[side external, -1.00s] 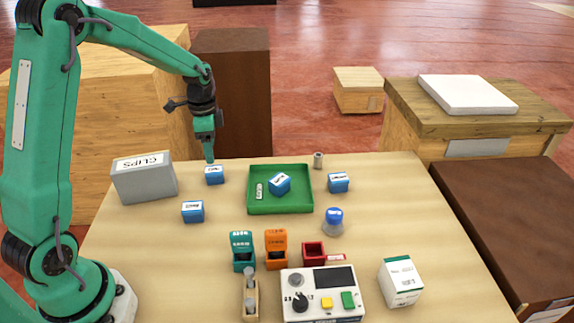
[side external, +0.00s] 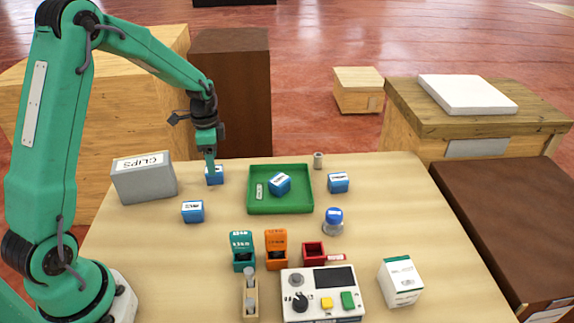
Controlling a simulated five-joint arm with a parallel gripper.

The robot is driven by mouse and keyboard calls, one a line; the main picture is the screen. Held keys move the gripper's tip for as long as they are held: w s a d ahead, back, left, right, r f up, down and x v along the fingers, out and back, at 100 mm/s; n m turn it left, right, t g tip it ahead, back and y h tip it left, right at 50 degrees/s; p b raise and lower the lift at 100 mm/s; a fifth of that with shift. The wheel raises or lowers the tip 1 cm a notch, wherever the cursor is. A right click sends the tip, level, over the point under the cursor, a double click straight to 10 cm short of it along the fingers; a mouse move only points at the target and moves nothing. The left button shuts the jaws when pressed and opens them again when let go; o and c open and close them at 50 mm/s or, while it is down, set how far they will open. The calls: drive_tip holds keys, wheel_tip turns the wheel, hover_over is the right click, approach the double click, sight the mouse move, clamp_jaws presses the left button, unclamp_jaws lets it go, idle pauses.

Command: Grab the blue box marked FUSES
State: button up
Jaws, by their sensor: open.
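Several small blue boxes with white labels are on the table, and their print is too small for me to tell which reads FUSES. One blue box (side external: 219,179) is at the back left, right at my gripper (side external: 211,171). My gripper points down with its tips in front of or over this box and partly hides it. I cannot tell whether they touch. The jaws are open. Another blue box (side external: 193,212) sits nearer the front left. A third blue box (side external: 280,184) lies turned in the green tray (side external: 290,207). One more blue box (side external: 338,183) stands right of the tray.
A grey CLIPS box (side external: 145,181) stands left of my gripper. A blue-capped jar (side external: 333,221), teal bin (side external: 243,260), orange bin (side external: 276,260), red bin (side external: 314,252), control panel (side external: 322,295) and white carton (side external: 400,282) fill the front.

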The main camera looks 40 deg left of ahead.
drive_tip(key=shift+s+d+f, duration=0.1)
drive_tip(key=shift+d+f, duration=0.05)
drive_tip(key=shift+f, duration=2.1)
drive_tip(key=c, duration=1.1)
drive_tip(key=shift+r, duration=0.15)
drive_tip(key=shift+r, duration=0.55)
drive_tip(key=r, duration=0.3)
drive_tip(key=shift+d+r, duration=0.1)
drive_tip(key=shift+d, duration=0.15)
drive_tip(key=s+d+r, duration=0.1)
drive_tip(key=d+r, duration=0.1)
drive_tip(key=d, duration=0.1)
drive_tip(key=d+r, duration=0.2)
drive_tip(key=d, duration=0.2)
drive_tip(key=s+d+r, duration=0.1)
drive_tip(key=d+r, duration=0.1)
drive_tip(key=d, duration=0.1)
drive_tip(key=shift+s+d+r, duration=0.25)
drive_tip(key=shift+s+d, duration=0.1)
drive_tip(key=shift+d, duration=0.05)
